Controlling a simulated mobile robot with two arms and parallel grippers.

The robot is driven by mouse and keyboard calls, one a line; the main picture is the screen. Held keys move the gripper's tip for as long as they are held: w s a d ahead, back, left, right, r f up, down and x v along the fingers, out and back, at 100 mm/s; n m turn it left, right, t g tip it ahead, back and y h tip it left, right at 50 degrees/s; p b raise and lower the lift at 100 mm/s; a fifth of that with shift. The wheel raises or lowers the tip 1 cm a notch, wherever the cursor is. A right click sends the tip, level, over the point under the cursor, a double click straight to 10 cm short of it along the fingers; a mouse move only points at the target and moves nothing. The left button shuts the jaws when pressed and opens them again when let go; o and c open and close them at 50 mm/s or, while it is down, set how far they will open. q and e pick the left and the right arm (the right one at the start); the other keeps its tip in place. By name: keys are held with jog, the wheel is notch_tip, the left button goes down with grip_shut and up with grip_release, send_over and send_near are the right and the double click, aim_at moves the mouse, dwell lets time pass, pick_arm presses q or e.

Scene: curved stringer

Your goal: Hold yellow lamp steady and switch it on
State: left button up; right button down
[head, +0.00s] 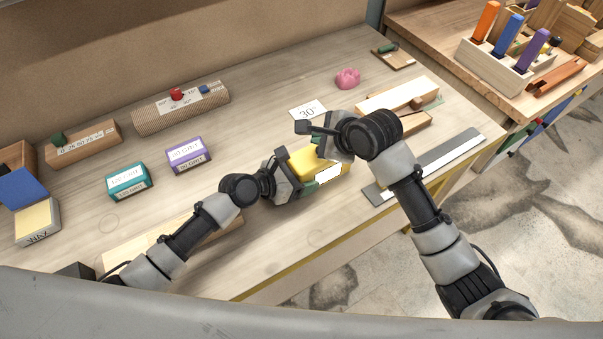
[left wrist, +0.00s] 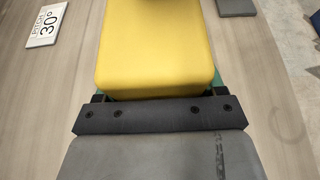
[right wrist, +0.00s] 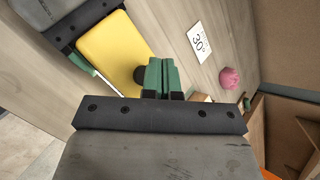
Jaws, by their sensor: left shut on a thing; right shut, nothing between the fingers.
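The yellow lamp (head: 303,162) lies on the workbench, a block with a white lit-looking face (head: 328,173) toward the front. My left gripper (head: 298,181) is shut on its left end; the lamp's yellow top (left wrist: 155,45) fills the middle of the left wrist view. My right gripper (head: 321,148) is shut and empty at the lamp's other end. In the right wrist view its green fingertips (right wrist: 160,76) are together beside a dark round knob (right wrist: 140,77) at the end of the lamp (right wrist: 108,52). I cannot tell whether they touch the knob.
A "30°" card (head: 308,111) and a pink lump (head: 347,78) lie behind the lamp. Wooden blocks (head: 397,94) and a grey metal strip (head: 425,166) lie to the right. Purple (head: 184,155) and teal (head: 129,180) grit boxes stand to the left.

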jog(key=shift+r, duration=0.1)
notch_tip(320, 180, up, 6)
jog(key=shift+f, duration=0.1)
dwell(0.5)
pick_arm(q)
jog(key=o, duration=1.4)
jog(key=shift+v, duration=2.5)
